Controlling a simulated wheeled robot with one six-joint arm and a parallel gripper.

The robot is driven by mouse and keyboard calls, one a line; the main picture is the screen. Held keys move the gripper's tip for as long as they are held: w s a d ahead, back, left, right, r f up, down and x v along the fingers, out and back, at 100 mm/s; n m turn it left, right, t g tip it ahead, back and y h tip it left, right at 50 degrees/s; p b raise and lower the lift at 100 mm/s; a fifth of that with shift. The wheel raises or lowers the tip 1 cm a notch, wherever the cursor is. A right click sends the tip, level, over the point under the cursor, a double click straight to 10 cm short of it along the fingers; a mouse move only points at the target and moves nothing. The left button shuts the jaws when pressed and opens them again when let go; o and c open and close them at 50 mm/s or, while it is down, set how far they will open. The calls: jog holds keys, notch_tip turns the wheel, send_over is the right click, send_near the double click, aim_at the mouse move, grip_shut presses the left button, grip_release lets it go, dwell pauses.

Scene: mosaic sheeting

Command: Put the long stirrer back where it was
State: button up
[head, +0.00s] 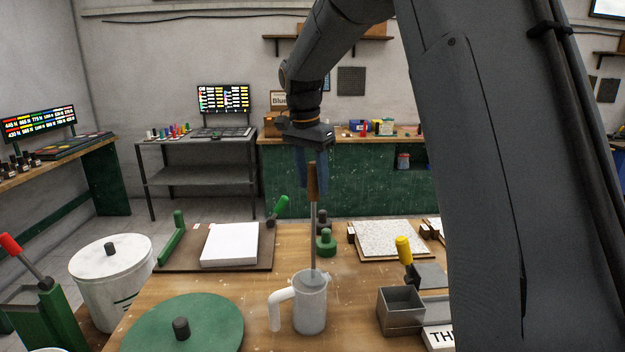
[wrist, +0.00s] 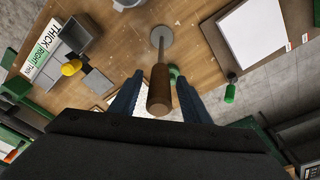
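The long stirrer (head: 314,226) has a brown wooden handle, a thin grey rod and a flat disc at its foot. It stands about upright. My gripper (head: 313,185) points down with its fingers on either side of the handle. In the wrist view the handle (wrist: 159,88) lies between the two blue fingers, with a narrow gap on each side, so the gripper looks open. The disc (wrist: 166,36) shows there over the wooden table, beside the grey jug (wrist: 128,3). In the head view the rod's foot meets the jug's (head: 310,305) rim line.
A green round lid (head: 205,325) lies at the front left of the table (head: 255,300). A green knobbed weight (head: 326,243) stands close behind the stirrer. A white slab (head: 230,245) is at left. A grey bin (head: 400,312) and yellow-handled trowel (head: 404,250) are at right.

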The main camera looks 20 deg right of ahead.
jog(key=shift+r, duration=0.1)
notch_tip(320, 180, up, 12)
jog(key=a+b, duration=0.1)
jog(key=b, duration=0.3)
jog(key=shift+s+a, duration=0.25)
jog(key=shift+s, duration=0.2)
